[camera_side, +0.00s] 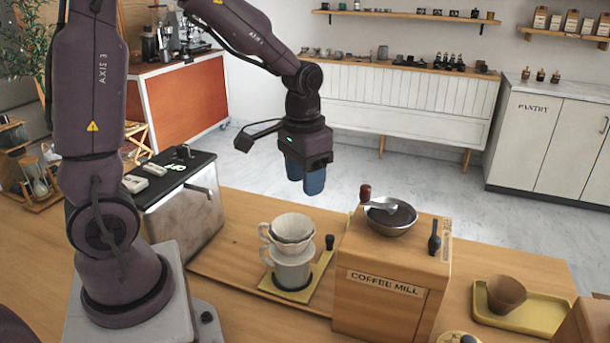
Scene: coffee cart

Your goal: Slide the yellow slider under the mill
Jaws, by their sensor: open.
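The yellow slider (318,277) is a flat yellowish plate on the wooden counter, left of the mill. A short dark knob (329,243) stands at its far right end. A pale cup (292,271) with a ribbed dripper (293,229) on top stands on the slider. The wooden box labelled COFFEE MILL (385,297) stands just right of the slider, with a metal bowl and a crank on top. The slider is beside the mill, not beneath it. My gripper (305,184) has blue fingers pointing down. It is open and empty, in the air above and beyond the dripper.
A boxy metal machine (185,212) stands on the left of the counter. A yellow tray (545,317) with a brown cup (506,294) lies right of the mill. A round lidded item (458,339) is at the front edge. Bare counter (235,255) lies left of the slider.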

